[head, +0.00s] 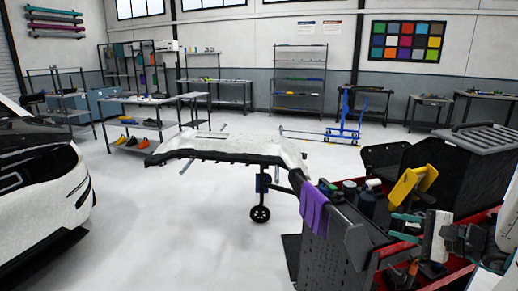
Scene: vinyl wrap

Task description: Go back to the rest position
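My gripper (463,241), dark grey, shows at the lower right, low over a red tool cart (392,251). Its fingers blend with the tools around it, so I cannot see whether they are open or shut. A pale upright tool (435,240) stands close to the left of the gripper; I cannot tell whether they touch. Part of my white arm shows at the right edge.
The cart holds a yellow tool (414,184), bottles and a purple cloth (314,207) over its side. A dark bin (470,160) stands behind it. A car bumper on a wheeled stand (228,146) is mid-room. A car (38,185) is at left. Floor between is clear.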

